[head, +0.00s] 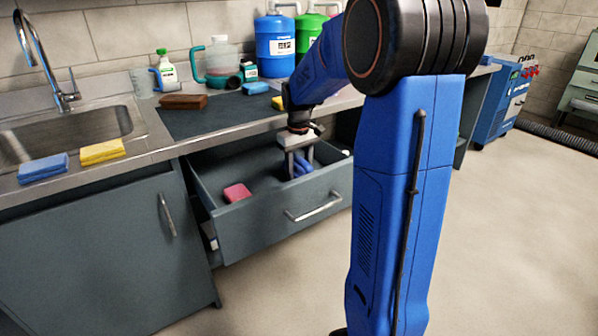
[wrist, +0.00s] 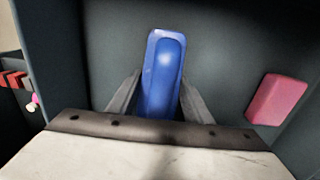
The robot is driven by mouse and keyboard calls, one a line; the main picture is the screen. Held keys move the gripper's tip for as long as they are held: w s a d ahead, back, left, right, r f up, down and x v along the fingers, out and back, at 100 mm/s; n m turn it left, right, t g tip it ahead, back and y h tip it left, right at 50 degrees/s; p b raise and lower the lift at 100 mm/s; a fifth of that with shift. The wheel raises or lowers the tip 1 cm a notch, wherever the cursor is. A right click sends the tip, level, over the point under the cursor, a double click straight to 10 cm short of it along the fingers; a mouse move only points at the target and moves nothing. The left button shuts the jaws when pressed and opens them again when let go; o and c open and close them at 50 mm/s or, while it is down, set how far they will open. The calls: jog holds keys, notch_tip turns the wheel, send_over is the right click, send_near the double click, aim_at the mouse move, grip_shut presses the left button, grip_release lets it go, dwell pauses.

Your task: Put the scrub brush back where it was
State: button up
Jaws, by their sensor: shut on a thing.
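My gripper (head: 297,165) reaches down into the open drawer (head: 270,224) under the counter. It is shut on a long blue thing with rounded ends, which looks like the scrub brush (head: 302,166). In the wrist view the brush (wrist: 164,70) stands out between the two grey fingers, with a raised paler blue top. Its underside and any bristles are hidden. It is inside the drawer's walls; I cannot tell whether it touches the drawer floor. A pink sponge (head: 237,192) lies in the drawer to the left of my gripper; it also shows at right in the wrist view (wrist: 277,99).
The counter above holds a brown block (head: 184,101), a blue sponge (head: 255,88), a teal-handled jug (head: 219,64) and a blue drum (head: 275,46). Yellow (head: 103,151) and blue (head: 43,168) sponges lie by the sink (head: 60,138). The drawer floor around the pink sponge is clear.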

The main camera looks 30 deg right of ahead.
jog(key=shift+f, duration=0.1)
jog(key=o, duration=1)
notch_tip(320, 180, up, 12)
jog(key=shift+f, duration=0.1)
jog(key=shift+r, duration=0.25)
